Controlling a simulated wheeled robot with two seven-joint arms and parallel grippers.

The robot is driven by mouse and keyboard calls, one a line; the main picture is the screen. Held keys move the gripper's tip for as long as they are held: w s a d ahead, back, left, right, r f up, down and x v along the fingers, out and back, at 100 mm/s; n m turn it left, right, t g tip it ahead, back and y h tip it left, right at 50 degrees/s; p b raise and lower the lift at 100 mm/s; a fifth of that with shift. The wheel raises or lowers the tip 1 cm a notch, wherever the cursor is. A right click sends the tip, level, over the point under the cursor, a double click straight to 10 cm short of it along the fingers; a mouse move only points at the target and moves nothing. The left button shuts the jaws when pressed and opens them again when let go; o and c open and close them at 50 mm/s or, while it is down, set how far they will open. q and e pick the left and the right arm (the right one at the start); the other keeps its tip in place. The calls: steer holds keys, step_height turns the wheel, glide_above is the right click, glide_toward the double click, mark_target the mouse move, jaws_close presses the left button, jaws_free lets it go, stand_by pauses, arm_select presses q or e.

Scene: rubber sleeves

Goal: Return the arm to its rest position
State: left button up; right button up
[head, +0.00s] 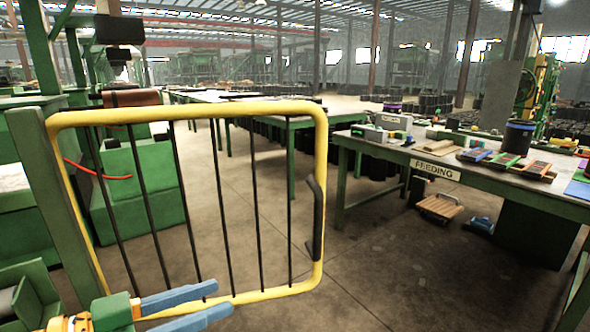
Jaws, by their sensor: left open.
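My left gripper (222,298) is at the bottom left of the head view. Its two blue fingers point right and are spread apart, with nothing between them. The gripper is in front of the lower rail of a yellow-framed gate (321,200) with thin black bars. I cannot tell whether the fingers touch the rail. The gate's black handle (316,218) is on its right side, up and to the right of the fingertips, and apart from them. My right gripper is not in view.
A green post (62,205) stands at the gate's left side. Green machinery (137,190) is behind the bars. A long table with a FEEDING sign (435,170) stands at the right, holding trays and small goods. A wooden dolly (438,207) is beneath it.

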arm_select(q)
steer(key=s+a+f+n+g+y, duration=0.15)
steer(key=f+y, duration=0.25)
steer(key=f, duration=0.7)
steer(key=s+f+n+g+y, duration=0.1)
steer(key=s+f+n+y, duration=0.15)
steer(key=f, duration=0.95)
steer(key=s+a+f+n+g+y, duration=0.35)
steer(key=s+f+y, duration=0.25)
steer(key=s+f, duration=0.55)
step_height(320, 180, down, 13)
steer(key=g, duration=0.2)
steer(key=s+a+f, duration=0.2)
steer(key=s+f, duration=1)
step_height(320, 180, up, 17)
steer(key=s+g+p, duration=0.1)
steer(key=p, duration=1.6)
steer(key=shift+s+a, duration=0.15)
steer(key=shift+s, duration=0.25)
